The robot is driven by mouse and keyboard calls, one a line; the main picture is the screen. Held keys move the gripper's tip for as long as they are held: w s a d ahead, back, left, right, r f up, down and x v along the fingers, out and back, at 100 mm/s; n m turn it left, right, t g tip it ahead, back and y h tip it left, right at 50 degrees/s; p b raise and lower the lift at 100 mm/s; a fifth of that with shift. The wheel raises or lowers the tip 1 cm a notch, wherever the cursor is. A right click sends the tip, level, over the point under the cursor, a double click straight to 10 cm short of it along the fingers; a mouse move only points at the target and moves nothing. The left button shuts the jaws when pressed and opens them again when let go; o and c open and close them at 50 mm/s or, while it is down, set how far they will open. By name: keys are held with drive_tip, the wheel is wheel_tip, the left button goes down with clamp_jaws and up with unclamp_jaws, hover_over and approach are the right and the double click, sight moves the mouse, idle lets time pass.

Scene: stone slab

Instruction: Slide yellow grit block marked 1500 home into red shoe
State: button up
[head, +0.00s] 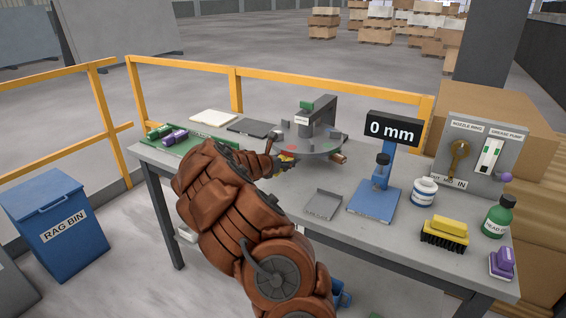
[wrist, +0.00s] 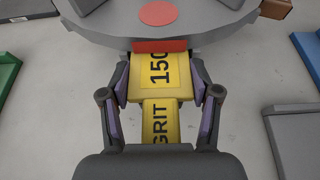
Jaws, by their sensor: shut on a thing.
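The yellow grit block (wrist: 148,90) is held between the fingers of my gripper (wrist: 161,88), which is shut on it. Its label reads GRIT and 150, with the rest of the number cut off at the red shoe (wrist: 160,45). The shoe sits at the near rim of the round grey plate (wrist: 215,38), with a red dot behind it. The block lines up roughly with the shoe, and its far end meets or passes under the shoe's edge; I cannot tell how deep. In the head view my gripper (head: 284,161) is at the plate's left edge, mostly hidden by my arm.
The round machine with a grey post (head: 318,118) stands on the bench. A grey tray (head: 323,204), a blue gauge stand (head: 375,198), a white jar (head: 424,191), a yellow-topped brush (head: 446,233) and a green bottle (head: 498,217) are to the right.

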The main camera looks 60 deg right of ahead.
drive_tip(key=shift+a+r, duration=0.15)
drive_tip(key=shift+a, duration=1.55)
